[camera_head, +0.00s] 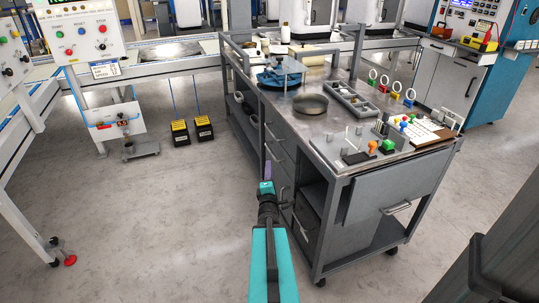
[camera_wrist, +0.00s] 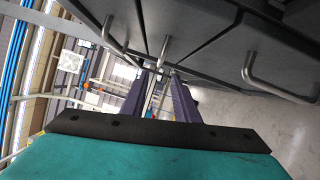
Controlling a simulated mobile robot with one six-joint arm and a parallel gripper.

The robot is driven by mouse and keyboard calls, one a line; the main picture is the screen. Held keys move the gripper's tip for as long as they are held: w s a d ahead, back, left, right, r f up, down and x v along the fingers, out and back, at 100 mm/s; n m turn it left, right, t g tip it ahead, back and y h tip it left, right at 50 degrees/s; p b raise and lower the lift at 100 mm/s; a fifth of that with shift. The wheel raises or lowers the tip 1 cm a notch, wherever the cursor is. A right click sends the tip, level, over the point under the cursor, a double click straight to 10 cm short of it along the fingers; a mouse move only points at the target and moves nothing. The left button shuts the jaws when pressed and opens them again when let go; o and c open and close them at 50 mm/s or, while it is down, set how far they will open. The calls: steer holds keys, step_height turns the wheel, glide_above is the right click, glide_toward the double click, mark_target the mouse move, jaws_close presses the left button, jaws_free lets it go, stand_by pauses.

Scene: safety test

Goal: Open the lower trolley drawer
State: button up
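The grey metal trolley (camera_head: 345,195) stands right of centre in the head view. Its narrow left side carries a column of drawers with bar handles, and they look shut. The lower drawer (camera_head: 285,182) is low in this column, partly hidden by my gripper (camera_head: 267,172). In the wrist view, my gripper (camera_wrist: 166,82) shows two purple fingers with a gap between them, and nothing is clearly held. A bar handle (camera_wrist: 163,50) lies just beyond the fingertips. Whether it sits between them, and which drawer it belongs to, I cannot tell. Another handle (camera_wrist: 252,72) is at the right.
The trolley top holds a round dish (camera_head: 310,104), a blue device (camera_head: 280,77), a grey tray (camera_head: 355,100) and coloured knobs. A wide front drawer handle (camera_head: 397,208) faces right. Open floor (camera_head: 170,200) lies to the left. Two yellow-black blocks (camera_head: 192,130) stand farther back.

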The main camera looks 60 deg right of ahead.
mark_target(270, 150)
steer(key=b+x, duration=0.3)
steer(key=b, duration=0.3)
steer(key=shift+f, duration=0.15)
steer(key=d+b, duration=0.1)
steer(key=b, duration=0.2)
steer(key=shift+w, duration=0.3)
steer(key=shift+r+b+x, duration=0.1)
steer(key=shift+b+x, duration=0.5)
steer(key=shift+x, duration=1.5)
steer(key=shift+r+b+x, duration=0.15)
steer(key=shift+b+x, duration=0.45)
steer(key=shift+x, duration=1.5)
steer(key=shift+c, duration=0.4)
jaws_close()
steer(key=shift+a, duration=0.15)
